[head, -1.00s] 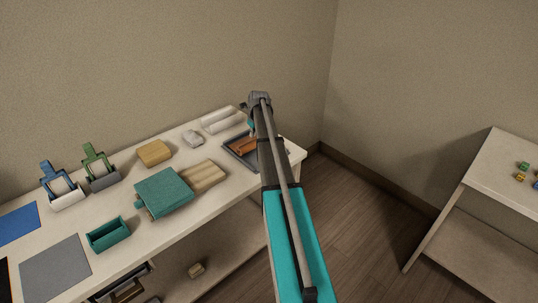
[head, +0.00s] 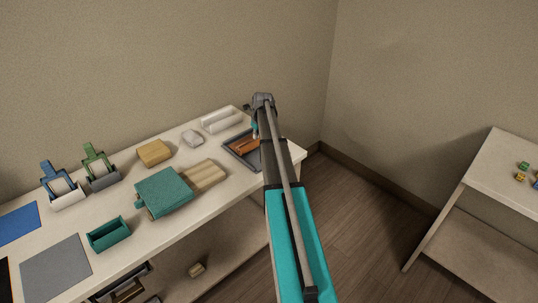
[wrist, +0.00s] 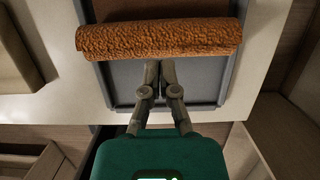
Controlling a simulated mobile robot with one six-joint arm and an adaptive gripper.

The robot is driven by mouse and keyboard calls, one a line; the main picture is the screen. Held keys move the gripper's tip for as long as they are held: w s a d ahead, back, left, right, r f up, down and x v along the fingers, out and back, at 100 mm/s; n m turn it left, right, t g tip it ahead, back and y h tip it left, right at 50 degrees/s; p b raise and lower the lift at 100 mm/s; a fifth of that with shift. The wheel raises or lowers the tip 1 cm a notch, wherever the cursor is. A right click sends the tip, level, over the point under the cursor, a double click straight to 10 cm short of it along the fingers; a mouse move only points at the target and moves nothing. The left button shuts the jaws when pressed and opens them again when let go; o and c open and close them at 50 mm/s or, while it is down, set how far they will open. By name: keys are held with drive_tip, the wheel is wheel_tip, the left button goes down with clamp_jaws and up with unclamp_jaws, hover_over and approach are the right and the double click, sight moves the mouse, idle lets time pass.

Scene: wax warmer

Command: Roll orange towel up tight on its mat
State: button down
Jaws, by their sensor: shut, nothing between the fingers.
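The orange towel (wrist: 160,38) shows in the wrist view as a thick roll lying across the grey mat (wrist: 205,80), its ends reaching past the mat's raised rim. A darker band lies beyond the roll; I cannot tell whether it is flat towel. My gripper (wrist: 157,68) is shut and empty, its fingertips close to the near side of the roll; I cannot tell whether they touch it. In the head view the towel (head: 245,147) and dark mat (head: 237,154) lie at the table's right end, partly hidden by my arm.
The white table (head: 215,203) also holds a teal box-shaped thing (head: 163,192), a folded beige towel (head: 205,176), a tan block (head: 154,152) and a white roll (head: 221,119). The table's right edge is close to the mat. A second table (head: 505,170) stands at right.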

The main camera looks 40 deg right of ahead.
drive_tip(key=shift+f+b, duration=0.6)
drive_tip(key=shift+b, duration=0.05)
idle(0.6)
drive_tip(key=shift+w+a+r, duration=0.1)
drive_tip(key=shift+w, duration=0.7)
idle(0.6)
drive_tip(key=shift+w, duration=0.3)
drive_tip(key=shift+w, duration=0.3)
idle(0.3)
drive_tip(key=shift+w+a+f, duration=0.1)
drive_tip(key=shift+w+a, duration=0.05)
drive_tip(key=shift+w, duration=0.45)
drive_tip(key=shift+w+a+f, duration=0.1)
drive_tip(key=shift+w, duration=0.45)
idle(1.0)
drive_tip(key=shift+r, duration=0.25)
drive_tip(key=shift+w+d+r+p, duration=0.1)
drive_tip(key=shift+w+r+p, duration=0.05)
drive_tip(key=shift+r+p, duration=0.35)
drive_tip(key=shift+f, duration=0.15)
